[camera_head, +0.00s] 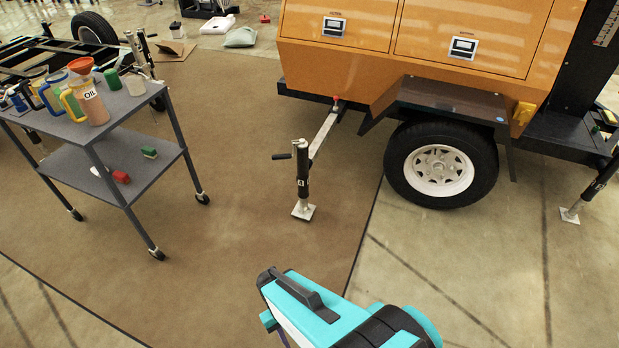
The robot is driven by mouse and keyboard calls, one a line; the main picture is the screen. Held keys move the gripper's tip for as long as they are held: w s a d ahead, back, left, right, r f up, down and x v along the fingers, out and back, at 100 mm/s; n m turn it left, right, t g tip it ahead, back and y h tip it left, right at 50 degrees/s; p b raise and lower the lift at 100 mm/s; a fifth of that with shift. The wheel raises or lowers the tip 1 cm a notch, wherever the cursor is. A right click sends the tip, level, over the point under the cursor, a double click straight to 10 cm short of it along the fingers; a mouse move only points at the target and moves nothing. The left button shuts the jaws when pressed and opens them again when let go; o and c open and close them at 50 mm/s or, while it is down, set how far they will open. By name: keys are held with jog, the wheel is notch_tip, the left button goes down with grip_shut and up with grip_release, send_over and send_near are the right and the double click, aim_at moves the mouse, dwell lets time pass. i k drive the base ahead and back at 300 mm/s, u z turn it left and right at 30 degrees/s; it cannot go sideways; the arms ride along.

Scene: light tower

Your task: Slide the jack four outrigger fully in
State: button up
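A pale metal outrigger beam (323,134) sticks out from the near left corner of the orange light tower trailer (345,72). A black jack (302,172) stands upright at its outer end. The jack has a crank handle and a square foot plate (303,210) at the floor. Its white label is too small to read surely. A red knob (336,99) sits where the beam meets the trailer frame. Another labelled jack (590,190) stands at the right edge, its label also unclear. I cannot tell which is jack four.
A grey cart (125,160) with jugs and an oil container (88,101) stands at left. The trailer wheel (440,165) is right of the beam. Brown floor around the jack is clear.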

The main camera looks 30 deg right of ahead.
aim_at(306, 157)
jog(key=u, duration=0.25)
jog(key=i, duration=1)
jog(key=u, duration=0.3)
